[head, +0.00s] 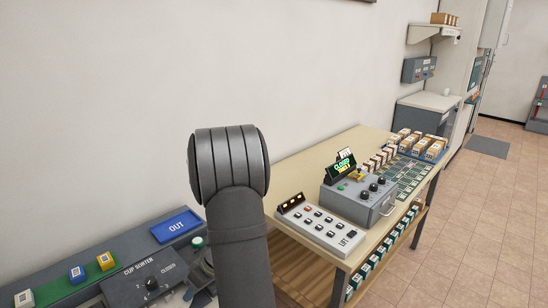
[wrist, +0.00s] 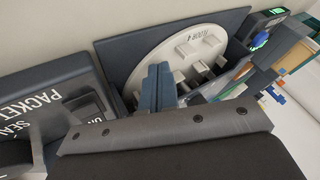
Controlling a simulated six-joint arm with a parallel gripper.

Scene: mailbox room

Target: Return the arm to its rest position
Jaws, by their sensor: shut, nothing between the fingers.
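My gripper (wrist: 157,74) shows in the wrist view as two blue-grey fingers side by side, shut and with nothing between them. Behind the fingertips is a round cream plate (wrist: 150,52) with raised blocks and upside-down lettering, set against a dark panel (wrist: 238,22). I cannot tell whether the fingertips touch the plate. In the head view my arm (head: 236,215) rises in front of the table, and its rounded grey joint is near the middle. The gripper itself cannot be made out there.
In the wrist view, a dark packet sealer (wrist: 62,85) stands left of the fingers. In the head view, a cup sorter (head: 145,285) and blue OUT tray (head: 177,226) lie left of my arm. A button panel (head: 320,225) and grey control box (head: 358,200) stand right.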

